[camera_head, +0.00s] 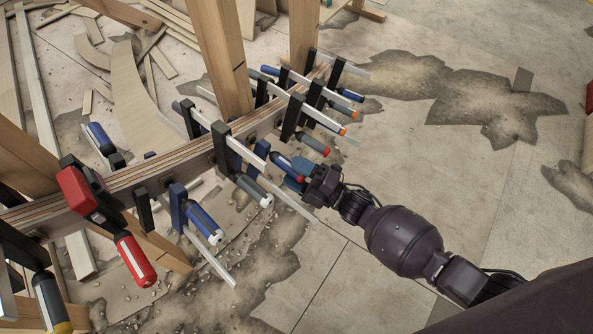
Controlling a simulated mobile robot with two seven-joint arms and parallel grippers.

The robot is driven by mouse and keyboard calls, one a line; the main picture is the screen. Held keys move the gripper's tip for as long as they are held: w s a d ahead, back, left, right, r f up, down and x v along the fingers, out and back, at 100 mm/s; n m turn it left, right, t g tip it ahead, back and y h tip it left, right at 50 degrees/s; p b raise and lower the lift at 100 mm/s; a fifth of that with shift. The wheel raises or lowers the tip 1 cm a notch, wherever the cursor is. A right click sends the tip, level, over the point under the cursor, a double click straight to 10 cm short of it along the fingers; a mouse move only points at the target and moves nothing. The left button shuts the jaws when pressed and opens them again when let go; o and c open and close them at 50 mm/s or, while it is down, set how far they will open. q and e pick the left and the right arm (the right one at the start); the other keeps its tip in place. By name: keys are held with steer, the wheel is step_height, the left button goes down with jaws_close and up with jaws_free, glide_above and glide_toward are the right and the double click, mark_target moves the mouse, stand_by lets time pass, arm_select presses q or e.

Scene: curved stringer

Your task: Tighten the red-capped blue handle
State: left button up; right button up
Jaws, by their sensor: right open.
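A blue clamp handle (284,165) with a red end juts out from the curved laminated stringer (165,168) near the middle of the view. Its outer end lies right at my right gripper (303,182), which comes in from the lower right. The right gripper is open, with its jaws close to the handle's end. The gripper partly hides that end, and I cannot tell whether the jaws touch it. My left gripper is not in view.
Several other clamps line the stringer, including a grey-handled one (252,188) and a red-handled one (134,260). Wooden posts (218,55) rise behind it. Wood offcuts (130,75) lie at the upper left.

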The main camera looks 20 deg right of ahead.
arm_select(q)
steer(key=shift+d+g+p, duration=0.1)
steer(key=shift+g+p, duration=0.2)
steer(key=shift+p, duration=0.35)
arm_select(e)
steer(key=v, duration=1.1)
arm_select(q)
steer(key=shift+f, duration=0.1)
arm_select(e)
steer(key=shift+v, duration=1.15)
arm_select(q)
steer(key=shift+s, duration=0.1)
arm_select(e)
steer(key=shift+s+a, duration=0.1)
steer(key=shift+s, duration=0.05)
